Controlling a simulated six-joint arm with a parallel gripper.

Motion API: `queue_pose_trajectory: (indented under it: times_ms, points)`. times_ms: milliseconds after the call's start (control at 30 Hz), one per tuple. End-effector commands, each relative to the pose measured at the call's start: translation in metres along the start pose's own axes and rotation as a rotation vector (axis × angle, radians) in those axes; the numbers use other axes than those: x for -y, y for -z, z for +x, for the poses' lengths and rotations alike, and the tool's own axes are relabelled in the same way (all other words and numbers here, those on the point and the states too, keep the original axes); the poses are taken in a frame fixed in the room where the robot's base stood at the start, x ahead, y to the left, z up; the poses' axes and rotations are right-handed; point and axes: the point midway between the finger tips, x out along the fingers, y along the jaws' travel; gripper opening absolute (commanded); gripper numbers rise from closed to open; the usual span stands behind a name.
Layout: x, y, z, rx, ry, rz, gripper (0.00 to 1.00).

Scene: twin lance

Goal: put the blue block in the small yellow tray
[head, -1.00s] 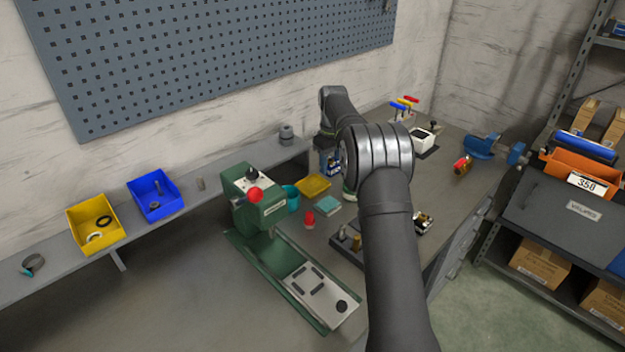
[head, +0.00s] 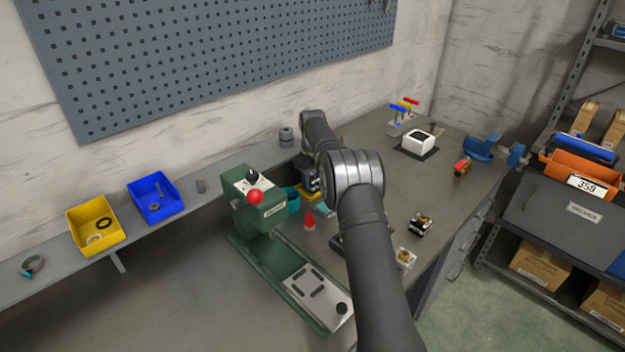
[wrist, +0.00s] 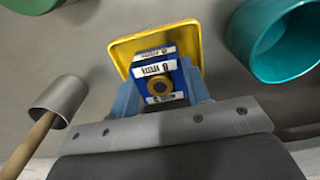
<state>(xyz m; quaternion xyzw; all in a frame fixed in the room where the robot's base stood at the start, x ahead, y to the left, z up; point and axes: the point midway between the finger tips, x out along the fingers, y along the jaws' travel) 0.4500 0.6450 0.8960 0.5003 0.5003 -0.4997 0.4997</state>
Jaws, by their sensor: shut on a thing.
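The blue block (wrist: 152,72), with white labels and a round brass-coloured part on one face, is between the fingers of my gripper (wrist: 160,92). It also shows below my wrist in the head view (head: 315,184). My gripper is shut on it. The small yellow tray (wrist: 125,50) is behind the block in the wrist view, with its far and side rims showing. I cannot tell whether the block touches the tray floor.
A teal cup (wrist: 290,45) stands close to the tray. A green press (head: 258,205) with a red knob and a red cone-shaped thing (head: 309,221) are nearby. A mallet-like tool (wrist: 58,98) lies left in the wrist view. A larger yellow bin (head: 95,222) and blue bin (head: 155,196) sit on the shelf.

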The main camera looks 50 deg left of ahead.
Motion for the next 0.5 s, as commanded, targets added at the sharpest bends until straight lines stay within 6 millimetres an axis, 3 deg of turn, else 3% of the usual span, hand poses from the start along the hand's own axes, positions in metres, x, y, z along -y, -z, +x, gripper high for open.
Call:
queue_pose_trajectory:
  times_ms: [133,167,200,500]
  points:
    - [-0.0001,-0.0001,0.0034,0.0,0.0,0.0,0.1]
    - [0.0,-0.0001,0.0033,0.0,0.0,0.0,0.49]
    - [0.0,-0.0001,0.0032,0.0,0.0,0.0,0.52]
    - [-0.0001,-0.0001,0.001,0.0,0.0,0.0,0.52]
